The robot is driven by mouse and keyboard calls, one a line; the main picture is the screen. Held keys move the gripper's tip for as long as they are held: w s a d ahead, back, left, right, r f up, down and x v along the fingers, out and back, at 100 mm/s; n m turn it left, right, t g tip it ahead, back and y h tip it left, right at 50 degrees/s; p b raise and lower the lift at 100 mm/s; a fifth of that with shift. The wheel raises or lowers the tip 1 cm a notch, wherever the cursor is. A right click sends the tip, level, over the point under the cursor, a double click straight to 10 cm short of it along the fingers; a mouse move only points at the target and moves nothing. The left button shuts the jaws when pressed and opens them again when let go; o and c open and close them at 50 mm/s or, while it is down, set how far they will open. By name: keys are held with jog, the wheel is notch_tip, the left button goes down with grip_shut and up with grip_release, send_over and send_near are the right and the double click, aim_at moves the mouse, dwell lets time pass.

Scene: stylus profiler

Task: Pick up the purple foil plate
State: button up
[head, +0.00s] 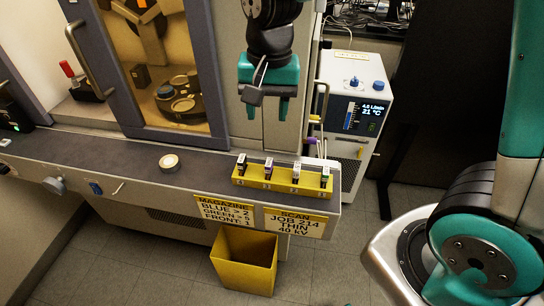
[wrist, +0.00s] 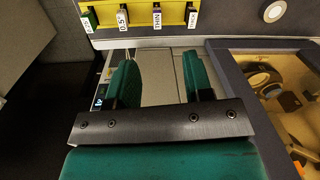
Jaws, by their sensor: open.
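A yellow rack (head: 282,184) on the ledge's right part holds several upright plates with small tags. The plate second from left (head: 268,168) looks faintly purple, but it is too small to be sure of its colour.
A round cream disc (head: 169,161) lies on the dark ledge (head: 110,157) left of the rack. The yellow bin (head: 245,262) stands below on the floor. A white chiller unit (head: 352,110) stands behind right. The glazed cabinet door (head: 165,70) is left of my gripper.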

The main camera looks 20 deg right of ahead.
aim_at(269, 162)
jog(key=f, duration=0.4)
jog(key=w+f+m+p, duration=0.1)
jog(key=f, duration=0.3)
jog(key=w+f+m+p, duration=0.1)
jog(key=f, duration=0.3)
jog(key=shift+d+f+h, duration=0.2)
jog(key=shift+d+h, duration=0.1)
jog(key=shift+d, duration=0.05)
jog(key=shift+s+d+f+p, duration=0.1)
jog(key=shift+f+p, duration=0.3)
jog(key=shift+f, duration=1.05)
jog(key=shift+d+f+p, duration=0.1)
jog(key=shift+f+p, duration=0.3)
jog(key=shift+f, duration=1)
grip_shut()
